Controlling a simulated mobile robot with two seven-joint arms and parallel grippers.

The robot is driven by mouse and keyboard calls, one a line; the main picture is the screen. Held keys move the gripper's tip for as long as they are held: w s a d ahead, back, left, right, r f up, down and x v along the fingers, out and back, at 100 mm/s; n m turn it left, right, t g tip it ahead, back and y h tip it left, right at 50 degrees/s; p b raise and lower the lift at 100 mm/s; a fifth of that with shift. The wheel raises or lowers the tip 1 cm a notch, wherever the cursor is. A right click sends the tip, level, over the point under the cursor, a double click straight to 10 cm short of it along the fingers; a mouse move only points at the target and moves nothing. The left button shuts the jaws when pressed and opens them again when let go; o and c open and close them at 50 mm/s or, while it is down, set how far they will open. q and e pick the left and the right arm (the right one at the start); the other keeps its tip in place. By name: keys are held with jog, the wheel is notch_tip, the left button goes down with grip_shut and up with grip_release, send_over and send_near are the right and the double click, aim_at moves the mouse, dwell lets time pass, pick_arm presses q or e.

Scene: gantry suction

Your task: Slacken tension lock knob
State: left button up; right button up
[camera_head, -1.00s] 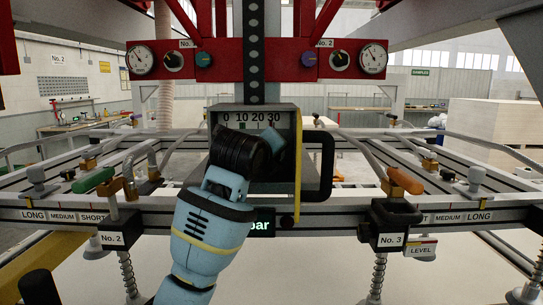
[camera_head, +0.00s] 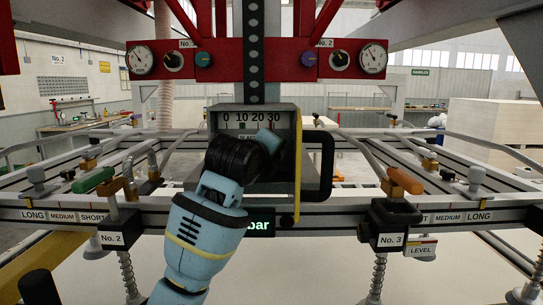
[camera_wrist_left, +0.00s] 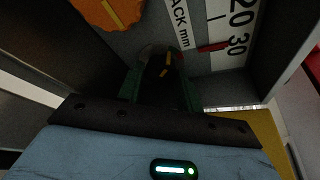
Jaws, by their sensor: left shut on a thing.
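My left gripper (camera_wrist_left: 160,88) has its dark green fingers closed on a dark knob (camera_wrist_left: 163,62) with a yellow mark, in the left wrist view. The knob sits on the face of the grey gauge box. In the head view my left wrist reaches up to the front of this gauge box (camera_head: 284,112), and its hand hides the knob and the fingertips. The box carries a white scale (camera_head: 250,118) marked 0 to 30. The left wrist view shows part of this scale, lettered "ACK mm", with a red pointer (camera_wrist_left: 213,47) beside it. My right gripper is not in view.
A black handle (camera_head: 326,165) sticks out right of the box. An orange round part (camera_wrist_left: 108,10) is close by in the wrist view. A red panel (camera_head: 228,62) with gauges and knobs is above. Clamps with green (camera_head: 93,180) and orange (camera_head: 405,180) handles flank the box.

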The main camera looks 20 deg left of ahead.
pick_arm(q)
jog(key=n+t, duration=0.1)
jog(key=n, duration=0.1)
jog(key=n+t+h, duration=0.1)
jog(key=n, duration=0.1)
jog(key=shift+f, duration=0.2)
jog(key=shift+n, duration=0.3)
dwell(0.3)
jog(key=o, duration=1)
jog(key=shift+r, duration=0.1)
